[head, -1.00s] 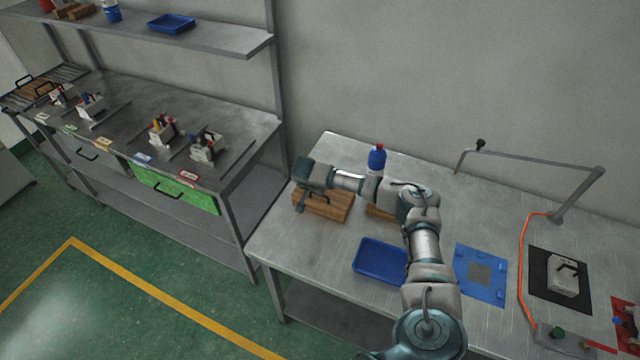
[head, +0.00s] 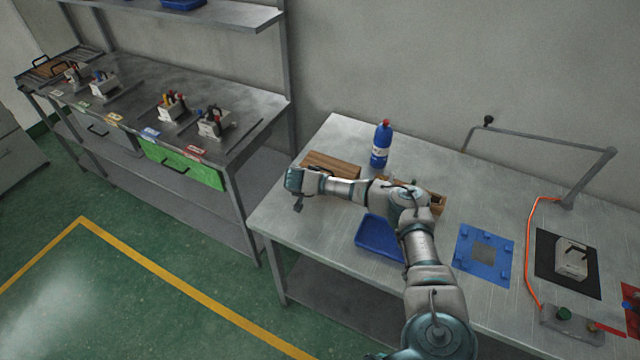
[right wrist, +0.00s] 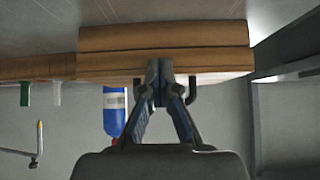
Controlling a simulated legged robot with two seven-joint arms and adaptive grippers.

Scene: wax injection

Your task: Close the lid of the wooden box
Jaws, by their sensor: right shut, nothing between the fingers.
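The wooden box (head: 332,163) stands on the table behind my right arm, which hides its front and part of its top. In the right wrist view the wooden box (right wrist: 165,38) shows as two stacked wooden layers with a seam between them; I cannot tell whether the lid is fully down. A dark handle (right wrist: 193,90) shows beside the fingers. My right gripper (head: 297,196) is at the box's left front side in the head view. In the right wrist view the right gripper (right wrist: 159,76) is shut and empty, its fingertips overlapping the wood; contact is unclear. My left gripper is out of view.
A second wooden box (head: 437,203) lies right of my forearm, partly hidden. A blue bottle (head: 381,146) stands behind. A blue tray (head: 372,240) is in front of my arm. A blue mat (head: 484,254) and a bent metal frame (head: 545,141) are further right.

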